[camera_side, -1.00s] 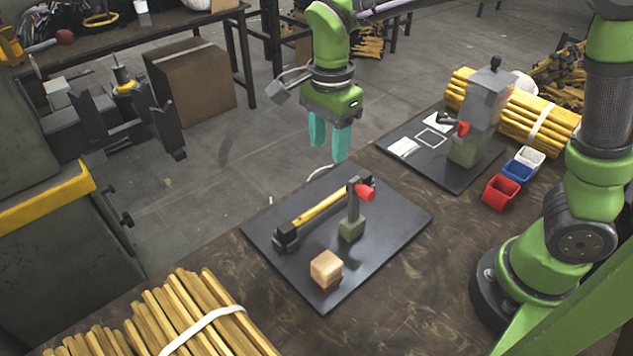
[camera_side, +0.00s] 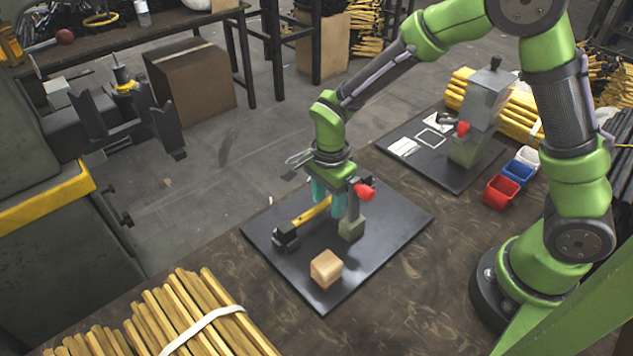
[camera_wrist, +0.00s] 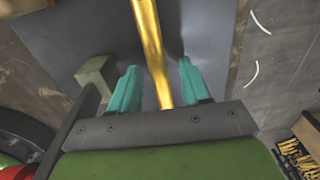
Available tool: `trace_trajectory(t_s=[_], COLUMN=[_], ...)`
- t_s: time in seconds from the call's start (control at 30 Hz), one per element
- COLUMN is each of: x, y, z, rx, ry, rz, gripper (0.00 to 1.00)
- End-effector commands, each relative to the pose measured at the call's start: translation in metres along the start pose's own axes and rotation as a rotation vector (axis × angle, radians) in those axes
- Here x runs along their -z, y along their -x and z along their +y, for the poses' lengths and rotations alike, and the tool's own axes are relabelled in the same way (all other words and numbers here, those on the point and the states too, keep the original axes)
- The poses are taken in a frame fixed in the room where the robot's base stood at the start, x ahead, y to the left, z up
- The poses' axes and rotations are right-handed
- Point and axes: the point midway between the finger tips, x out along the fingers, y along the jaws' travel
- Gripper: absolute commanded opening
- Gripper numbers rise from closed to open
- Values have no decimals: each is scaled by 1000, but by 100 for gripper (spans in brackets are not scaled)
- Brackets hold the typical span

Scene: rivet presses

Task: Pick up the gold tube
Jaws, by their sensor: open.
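The gold tube (camera_side: 313,212) lies over the dark mat (camera_side: 388,238), with a black holder at its left end in the side view. My gripper (camera_side: 334,208) is low over the tube's right part, its teal fingers pointing down. In the wrist view, the gold tube (camera_wrist: 150,50) runs between the two open fingers of my gripper (camera_wrist: 155,88), with a gap on both sides. My gripper hides the tube's right end in the side view. Whether the fingers reach down past the tube is hard to tell.
A post with a red knob (camera_side: 364,192) on a grey-green block (camera_side: 351,228) stands close right of my gripper. A wooden block (camera_side: 326,268) sits at the mat's front. A second press (camera_side: 480,100) and small red, blue and white bins (camera_side: 501,191) are behind right.

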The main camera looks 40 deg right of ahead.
Motion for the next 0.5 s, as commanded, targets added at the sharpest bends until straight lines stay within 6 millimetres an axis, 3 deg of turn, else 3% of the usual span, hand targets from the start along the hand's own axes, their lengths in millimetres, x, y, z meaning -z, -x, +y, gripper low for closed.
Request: trace_trajectory(t_s=[0.1, 0.33, 0.37, 0.5], x=[0, 0, 0, 0], y=[-11, -12, -12, -12], z=[0, 0, 0, 0], rx=[-1, 0, 0, 1], ry=[0, 0, 0, 0], rz=[-1, -1, -1, -1], gripper=[47, 47, 46, 24])
